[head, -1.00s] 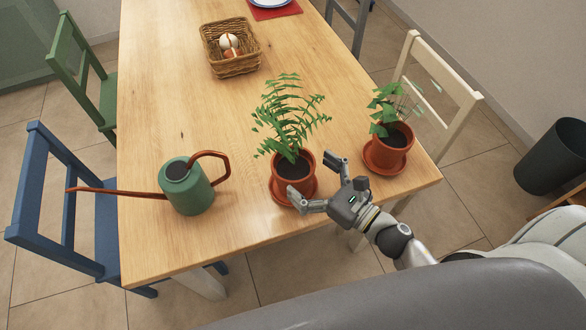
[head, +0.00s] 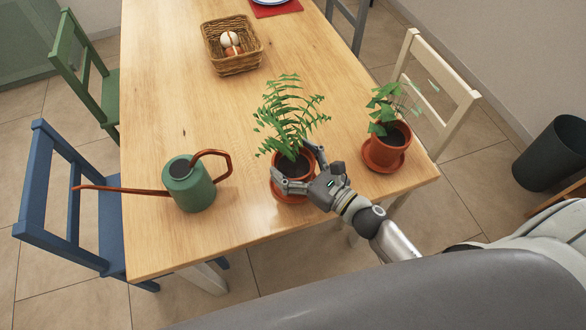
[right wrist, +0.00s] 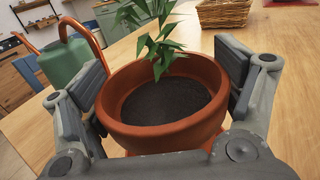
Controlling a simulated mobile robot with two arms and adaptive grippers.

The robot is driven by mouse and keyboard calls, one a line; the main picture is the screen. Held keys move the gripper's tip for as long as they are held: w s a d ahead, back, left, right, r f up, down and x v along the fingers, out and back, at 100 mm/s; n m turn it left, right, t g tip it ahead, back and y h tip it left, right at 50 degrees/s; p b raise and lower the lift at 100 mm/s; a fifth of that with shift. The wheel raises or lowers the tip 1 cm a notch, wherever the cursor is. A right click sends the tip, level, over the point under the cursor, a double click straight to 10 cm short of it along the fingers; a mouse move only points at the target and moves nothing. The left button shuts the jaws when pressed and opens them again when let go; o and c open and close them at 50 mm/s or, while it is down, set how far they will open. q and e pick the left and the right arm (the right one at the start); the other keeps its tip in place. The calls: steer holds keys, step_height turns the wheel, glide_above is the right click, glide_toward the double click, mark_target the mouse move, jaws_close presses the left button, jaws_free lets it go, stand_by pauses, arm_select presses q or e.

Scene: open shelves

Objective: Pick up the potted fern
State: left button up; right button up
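The potted fern (head: 288,115) stands upright in a terracotta pot on a saucer near the table's front edge. In the right wrist view its pot (right wrist: 165,137) fills the middle, with dark soil and green stems. My right gripper (head: 293,163) is around the pot, one finger on each side. In the right wrist view my right gripper (right wrist: 163,78) has its finger pads apart, close beside the rim; firm contact is not clear. The saucer is partly hidden by the gripper. My left gripper is not in view.
A second potted plant (head: 388,145) stands on a saucer to the right. A green watering can (head: 190,190) with a long spout stands to the left. A wicker basket with eggs (head: 236,63) sits farther back. Chairs stand around the wooden table (head: 180,105).

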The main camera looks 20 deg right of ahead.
steer(key=c, duration=0.5)
steer(key=shift+r, duration=0.1)
steer(key=shift+c, duration=0.2)
steer(key=shift+r, duration=0.1)
